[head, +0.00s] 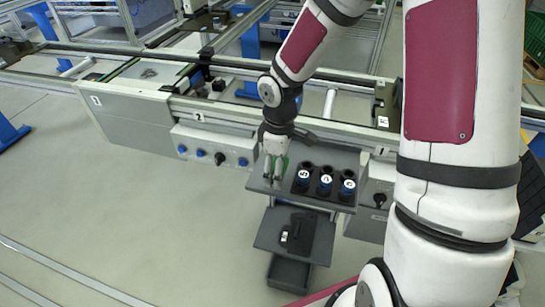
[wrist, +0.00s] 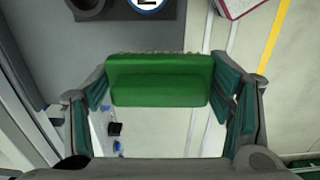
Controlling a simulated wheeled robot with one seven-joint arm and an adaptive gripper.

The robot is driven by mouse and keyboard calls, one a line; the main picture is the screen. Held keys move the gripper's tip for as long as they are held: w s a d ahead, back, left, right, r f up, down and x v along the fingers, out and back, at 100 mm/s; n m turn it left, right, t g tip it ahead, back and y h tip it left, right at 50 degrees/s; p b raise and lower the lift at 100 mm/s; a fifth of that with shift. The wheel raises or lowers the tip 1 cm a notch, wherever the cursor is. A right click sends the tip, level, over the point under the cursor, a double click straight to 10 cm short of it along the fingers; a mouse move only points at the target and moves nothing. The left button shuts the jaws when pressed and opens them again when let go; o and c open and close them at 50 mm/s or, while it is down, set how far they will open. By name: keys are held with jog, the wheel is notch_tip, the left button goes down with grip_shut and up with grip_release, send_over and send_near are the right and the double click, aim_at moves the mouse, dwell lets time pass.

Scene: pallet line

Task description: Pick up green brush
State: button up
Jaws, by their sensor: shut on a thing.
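The green brush (wrist: 160,80) is between the two fingers of my gripper (wrist: 160,112) in the wrist view, with a fringe of bristles along its far edge. The fingers stand at its left and right ends. In the head view my gripper (head: 274,178) is at the left part of the grey shelf top (head: 258,183), and a bit of the green brush (head: 283,166) shows at its fingers. I cannot tell whether the brush still touches the shelf.
Several dark containers with blue bands and white labels (head: 326,184) stand on the shelf just right of my gripper. A black object (head: 297,235) lies on the lower shelf. The conveyor line (head: 225,115) runs behind. The floor (head: 130,210) at left is clear.

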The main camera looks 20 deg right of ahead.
jog(key=s+r, duration=0.1)
jog(key=s, duration=0.9)
jog(key=shift+a, duration=0.25)
